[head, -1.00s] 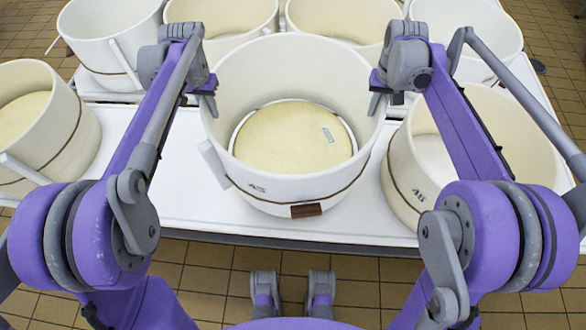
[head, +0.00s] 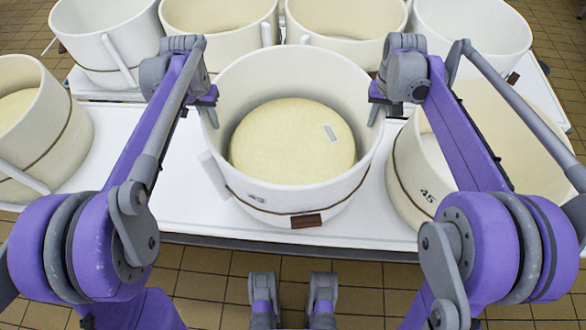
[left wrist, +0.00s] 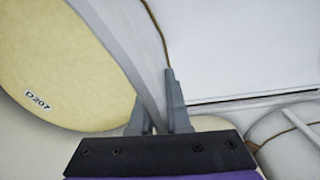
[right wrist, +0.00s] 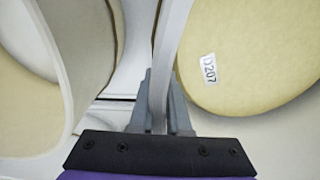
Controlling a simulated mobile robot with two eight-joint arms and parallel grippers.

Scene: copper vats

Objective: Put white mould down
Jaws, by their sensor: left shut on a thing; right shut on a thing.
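The white mould (head: 265,192) is a round, open-topped ring with a thin dark band and a small brown tag at its front. It stands upright around a pale yellow cheese (head: 290,142) with a small label. My left gripper (head: 210,110) is shut on the left side of its rim, and my right gripper (head: 376,112) on the right side. In the left wrist view the wall passes between the fingers (left wrist: 153,105); the right wrist view shows the same (right wrist: 160,100). The mould's bottom edge is hidden at the back; I cannot tell whether it touches the table.
The white table (head: 130,175) carries another mould close at the right (head: 408,180), one at the left (head: 45,125) and several in a row behind. The table's front edge is just in front of the held mould. Tiled floor (head: 215,275) lies before it.

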